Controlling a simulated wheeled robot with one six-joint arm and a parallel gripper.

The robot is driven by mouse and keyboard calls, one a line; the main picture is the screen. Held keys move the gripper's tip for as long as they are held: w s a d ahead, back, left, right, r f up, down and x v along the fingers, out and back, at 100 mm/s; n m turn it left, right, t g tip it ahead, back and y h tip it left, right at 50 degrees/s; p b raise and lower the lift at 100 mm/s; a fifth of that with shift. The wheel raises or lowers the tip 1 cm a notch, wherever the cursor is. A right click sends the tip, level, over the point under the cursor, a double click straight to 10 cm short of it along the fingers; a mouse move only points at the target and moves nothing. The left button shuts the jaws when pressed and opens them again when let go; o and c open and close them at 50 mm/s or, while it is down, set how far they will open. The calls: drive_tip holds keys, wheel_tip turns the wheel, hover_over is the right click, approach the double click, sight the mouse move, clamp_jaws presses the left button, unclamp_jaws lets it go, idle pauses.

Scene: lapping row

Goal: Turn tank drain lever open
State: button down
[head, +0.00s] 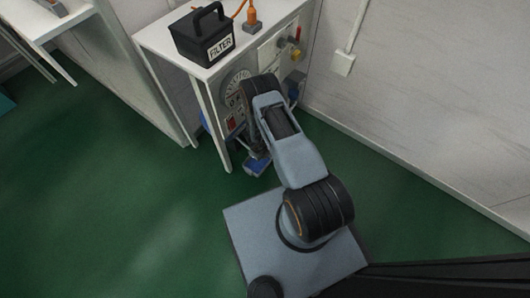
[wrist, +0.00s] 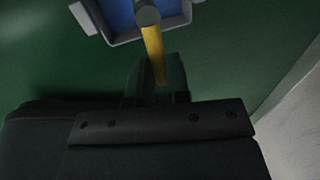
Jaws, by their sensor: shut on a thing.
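A yellow lever (wrist: 154,50) with a grey round hub (wrist: 147,17) shows in the wrist view; I take it for the drain lever. My gripper (wrist: 158,82) is shut on the lever's near end, with a dark finger on each side. In the head view my arm covers the gripper and this lever. A white cabinet (head: 202,108) stands in front of my arm. Below the hub is a blue tray (wrist: 118,18) with a grey rim, partly cut off by the frame edge.
A black box marked FILTER (head: 204,40) and an orange connector (head: 252,18) are on the cabinet top. The panel carries a red handle (head: 297,35) and a yellow handle (head: 298,54). A white wall (head: 420,100) is at right. Green floor (head: 110,200) is clear at left.

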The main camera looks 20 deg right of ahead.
drive_tip(key=shift+s, duration=0.1)
drive_tip(key=c, duration=1.1)
unclamp_jaws()
drive_tip(key=shift+r, duration=0.15)
drive_tip(key=p+v, duration=0.6)
drive_tip(key=v, duration=0.7)
drive_tip(key=shift+r, duration=0.3)
